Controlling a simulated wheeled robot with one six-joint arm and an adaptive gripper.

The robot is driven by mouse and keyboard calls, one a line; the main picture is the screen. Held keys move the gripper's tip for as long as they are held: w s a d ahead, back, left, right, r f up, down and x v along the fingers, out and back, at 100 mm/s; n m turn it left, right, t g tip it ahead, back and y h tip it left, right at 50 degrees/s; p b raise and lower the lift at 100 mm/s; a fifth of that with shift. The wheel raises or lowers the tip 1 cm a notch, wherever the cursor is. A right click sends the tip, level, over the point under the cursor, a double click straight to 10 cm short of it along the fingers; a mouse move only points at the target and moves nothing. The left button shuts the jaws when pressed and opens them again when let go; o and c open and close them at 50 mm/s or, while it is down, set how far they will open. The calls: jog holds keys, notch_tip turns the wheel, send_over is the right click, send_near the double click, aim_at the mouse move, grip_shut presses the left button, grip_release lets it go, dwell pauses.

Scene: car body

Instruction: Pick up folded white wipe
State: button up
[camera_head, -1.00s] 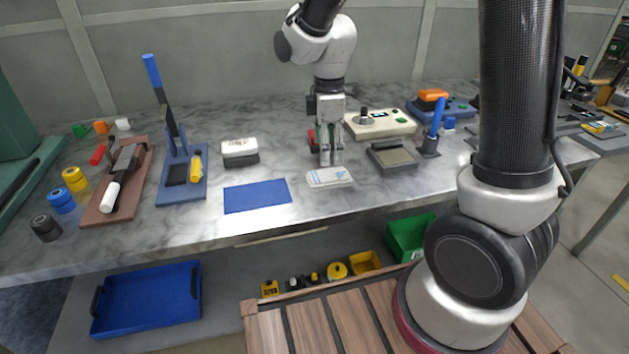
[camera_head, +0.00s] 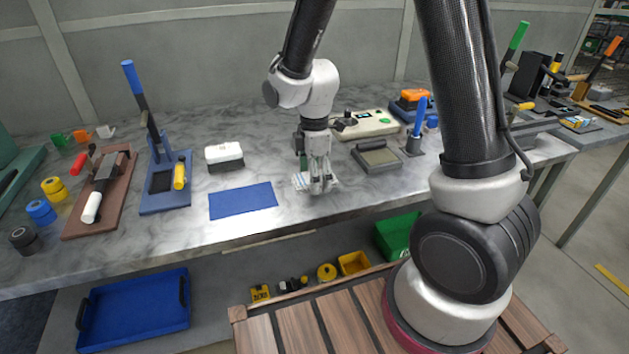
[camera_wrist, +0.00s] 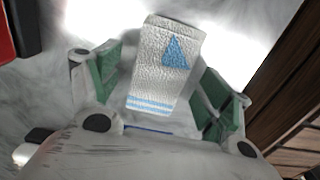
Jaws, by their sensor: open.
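The folded white wipe lies on the grey marbled bench near its front edge, partly hidden by my gripper in the head view (camera_head: 300,182). In the wrist view the wipe (camera_wrist: 165,65) shows a textured white face with a blue triangle and blue stripes at one end. My gripper (camera_head: 320,188) points down over the wipe. In the wrist view its green-padded fingers (camera_wrist: 160,85) are spread apart, one on each side of the wipe, with gaps between the pads and the wipe. Nothing is held. The exact height of the fingertips above the bench is hard to tell.
A blue mat (camera_head: 243,201) lies to the left of the wipe, with a white-topped block (camera_head: 224,156) behind it. A grey square tray (camera_head: 377,157) sits to the right. A cream device (camera_head: 368,123) stands behind. The bench's front edge is close to the gripper.

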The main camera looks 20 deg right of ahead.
jog(key=c, duration=0.9)
jog(key=shift+c, duration=0.2)
jog(key=shift+r, duration=0.1)
notch_tip(320, 180, up, 10)
